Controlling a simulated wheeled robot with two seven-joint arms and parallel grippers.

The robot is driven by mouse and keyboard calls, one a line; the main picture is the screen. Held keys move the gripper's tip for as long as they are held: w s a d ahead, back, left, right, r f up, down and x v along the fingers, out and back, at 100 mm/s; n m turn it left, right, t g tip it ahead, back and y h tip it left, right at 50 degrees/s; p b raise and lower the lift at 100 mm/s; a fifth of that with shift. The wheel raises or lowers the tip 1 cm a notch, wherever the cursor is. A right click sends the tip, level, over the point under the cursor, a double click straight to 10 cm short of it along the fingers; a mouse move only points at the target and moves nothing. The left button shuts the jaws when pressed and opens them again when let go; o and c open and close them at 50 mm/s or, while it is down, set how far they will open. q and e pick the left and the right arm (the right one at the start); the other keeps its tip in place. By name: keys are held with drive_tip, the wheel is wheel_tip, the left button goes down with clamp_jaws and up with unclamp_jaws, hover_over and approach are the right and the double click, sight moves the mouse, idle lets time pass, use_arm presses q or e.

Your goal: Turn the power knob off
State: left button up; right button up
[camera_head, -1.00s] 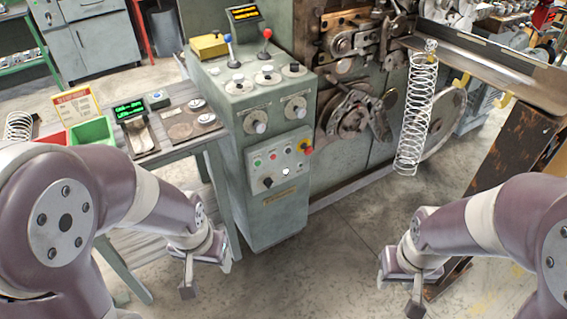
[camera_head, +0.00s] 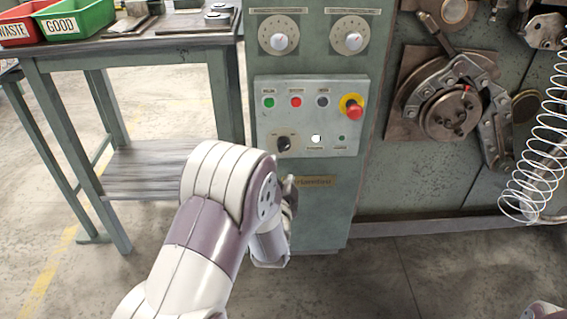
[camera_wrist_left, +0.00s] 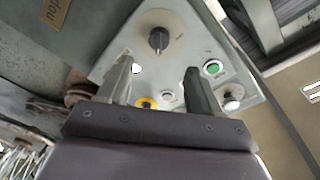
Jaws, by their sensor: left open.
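The black power knob (camera_head: 284,144) sits on a round plate at the lower left of the pale control panel (camera_head: 262,123). It also shows in the left wrist view (camera_wrist_left: 158,40), beyond the fingertips. Its pointer lies about upright in that picture; its setting cannot be read. My left gripper (camera_head: 289,190) is just below the panel in the head view, partly hidden by its own wrist. In the left wrist view, its two fingers (camera_wrist_left: 158,78) are apart with nothing between them, and the knob lies between and past their tips. They look apart from the knob.
A red stop button (camera_head: 354,110) on a yellow ring and green, red and dark buttons share the panel. A table (camera_head: 130,46) with red and green bins stands left. A coil spring (camera_head: 540,140) hangs at the right. Floor in front is clear.

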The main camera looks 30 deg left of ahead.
sight(284, 149)
use_arm(q)
drive_tip(key=b+x, duration=0.3)
drive_tip(key=x, duration=0.6)
drive_tip(key=shift+f, duration=0.2)
drive_tip(key=shift+w+a+r, duration=0.1)
drive_tip(key=shift+w, duration=0.2)
drive_tip(key=c, duration=1)
drive_tip(key=shift+c, duration=0.2)
